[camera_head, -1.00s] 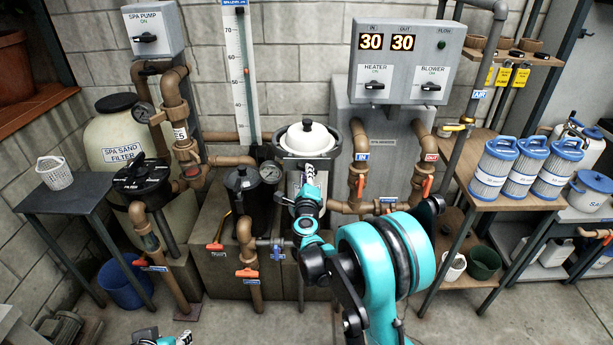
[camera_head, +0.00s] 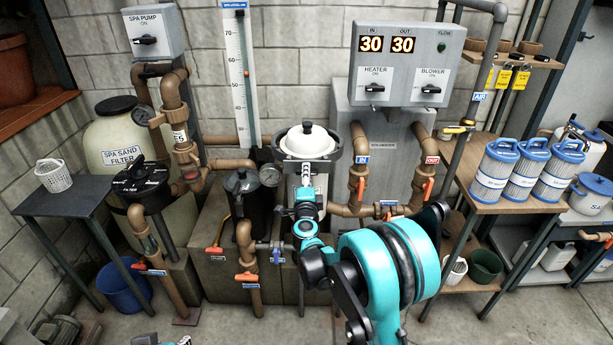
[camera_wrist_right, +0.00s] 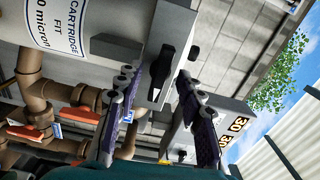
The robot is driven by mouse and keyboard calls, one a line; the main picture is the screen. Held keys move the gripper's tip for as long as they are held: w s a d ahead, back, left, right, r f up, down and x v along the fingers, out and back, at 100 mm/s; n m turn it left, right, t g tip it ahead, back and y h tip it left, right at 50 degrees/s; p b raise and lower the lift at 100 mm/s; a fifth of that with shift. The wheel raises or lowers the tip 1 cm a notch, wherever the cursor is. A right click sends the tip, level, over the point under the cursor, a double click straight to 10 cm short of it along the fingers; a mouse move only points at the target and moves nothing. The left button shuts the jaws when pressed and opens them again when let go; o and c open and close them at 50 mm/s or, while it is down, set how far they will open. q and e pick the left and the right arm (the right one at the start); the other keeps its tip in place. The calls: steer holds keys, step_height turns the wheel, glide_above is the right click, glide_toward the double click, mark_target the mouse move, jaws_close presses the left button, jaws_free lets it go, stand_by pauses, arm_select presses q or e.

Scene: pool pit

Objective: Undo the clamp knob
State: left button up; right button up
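The cartridge filter housing (camera_head: 319,181) stands at the middle of the head view, with a white domed lid (camera_head: 308,138) and a grey clamp ring around it. In the right wrist view a black knob (camera_wrist_right: 163,72) sits on a grey block beside the housing's labelled body (camera_wrist_right: 75,22); I take it for the clamp knob. My right gripper (camera_wrist_right: 155,82) is open, one finger on each side of the knob as seen in this view. I cannot tell whether the fingers touch it. In the head view my right gripper (camera_head: 305,190) hides the knob. Only a sliver of my left arm shows at the bottom edge.
A black filter pot (camera_head: 250,200) with a gauge stands just left of the housing. Brown pipes with orange-handled valves (camera_head: 247,277) flank it. The grey heater box (camera_head: 408,62) is behind to the right. A table (camera_head: 478,204) with blue-capped cartridges is farther right.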

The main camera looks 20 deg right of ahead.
steer(key=v, duration=0.7)
steer(key=shift+b, duration=0.4)
steer(key=s+a+r+n+y, duration=0.6)
steer(key=a+r+n+y, duration=0.1)
steer(key=r+n, duration=0.15)
steer(key=s+a+f+n+g+y, duration=0.2)
steer(key=s+a+n, duration=0.1)
steer(key=s+n, duration=0.3)
steer(key=s+d+f+n+g+h, duration=0.1)
steer(key=s+d+f+n+g, duration=0.1)
steer(key=s+f, duration=0.2)
steer(key=s+d+f+n+g+h, duration=0.1)
steer(key=s+d+f+n+g, duration=0.1)
steer(key=s, duration=0.8)
steer(key=s+d+f+n+g+h, duration=0.2)
steer(key=s+d+f+g, duration=0.2)
steer(key=s+f, duration=0.2)
steer(key=shift+s+f, duration=0.3)
steer(key=shift+s, duration=0.75)
